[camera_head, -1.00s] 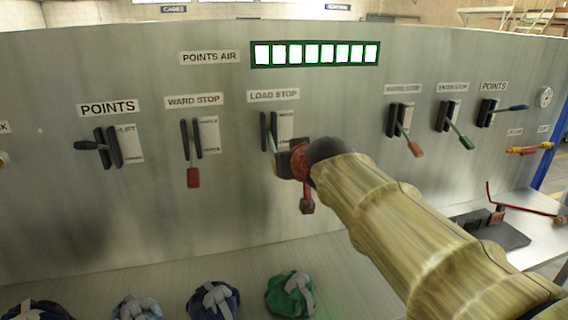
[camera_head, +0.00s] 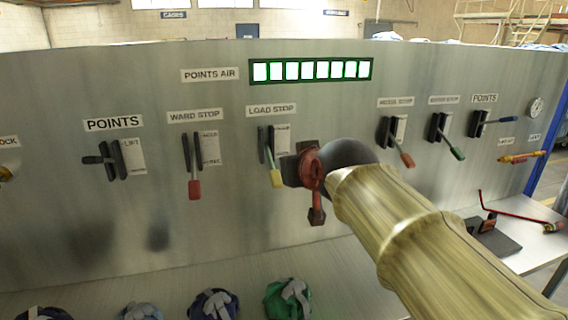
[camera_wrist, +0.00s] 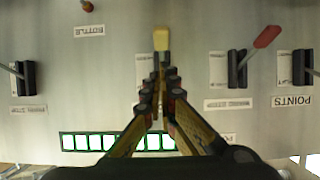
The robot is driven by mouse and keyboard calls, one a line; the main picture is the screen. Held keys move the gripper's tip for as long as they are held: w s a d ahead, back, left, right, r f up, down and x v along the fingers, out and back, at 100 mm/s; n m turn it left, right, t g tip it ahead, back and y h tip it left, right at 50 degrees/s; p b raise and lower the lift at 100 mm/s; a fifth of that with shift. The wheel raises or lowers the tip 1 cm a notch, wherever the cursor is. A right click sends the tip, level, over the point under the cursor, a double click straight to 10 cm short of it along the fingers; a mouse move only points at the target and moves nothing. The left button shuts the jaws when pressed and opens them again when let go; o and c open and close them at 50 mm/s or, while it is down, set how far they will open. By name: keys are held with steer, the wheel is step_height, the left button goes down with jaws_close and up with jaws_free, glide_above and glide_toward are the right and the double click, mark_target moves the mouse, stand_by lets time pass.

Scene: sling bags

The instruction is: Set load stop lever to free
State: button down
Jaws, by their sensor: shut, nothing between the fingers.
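The load stop lever (camera_head: 276,178) has a yellow handle that hangs down below its dark slotted bracket, under the "LOAD STOP" label (camera_head: 271,110). In the wrist view, which is upside down, the yellow handle (camera_wrist: 161,39) shows just beyond my fingertips. My gripper (camera_wrist: 159,75) is shut and empty, with its fingers together in front of the lever's bracket, which they hide. In the head view my gripper (camera_head: 291,171) is just right of the handle, its fingertips hidden. I cannot tell whether it touches the lever.
The ward stop lever (camera_head: 194,188), with a red handle, is to the left. Beyond it is a black points lever (camera_head: 94,160). Orange (camera_head: 406,159) and green (camera_head: 457,153) levers are to the right. Several bags, one green (camera_head: 287,300), lie below the panel.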

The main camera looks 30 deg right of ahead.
steer(key=v, duration=0.4)
steer(key=shift+s+a+p, duration=0.1)
steer(key=shift+s+p, duration=0.2)
